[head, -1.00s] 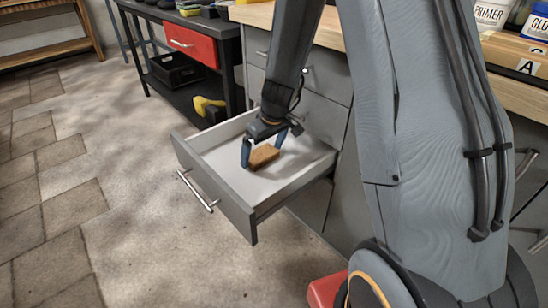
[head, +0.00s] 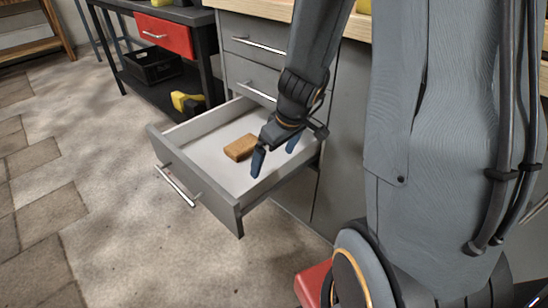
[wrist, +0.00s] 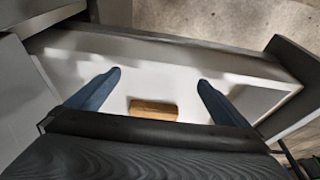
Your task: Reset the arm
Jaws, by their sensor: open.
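My gripper (head: 274,158) is open and empty, with its two blue fingers spread apart. It hangs over the right part of an open grey drawer (head: 190,182) with a white inside. A brown block (head: 240,147) lies on the drawer floor to the left of the fingers in the head view, apart from them. In the wrist view the block (wrist: 153,109) shows between the two fingers (wrist: 158,82), its lower edge close to my dark gripper body.
Closed drawers (head: 254,55) with metal handles are above the open one. A black workbench with a red drawer (head: 165,33) stands at the back left, with a black crate (head: 152,65) and a yellow tool (head: 188,102) on its lower shelf. The floor at left is clear.

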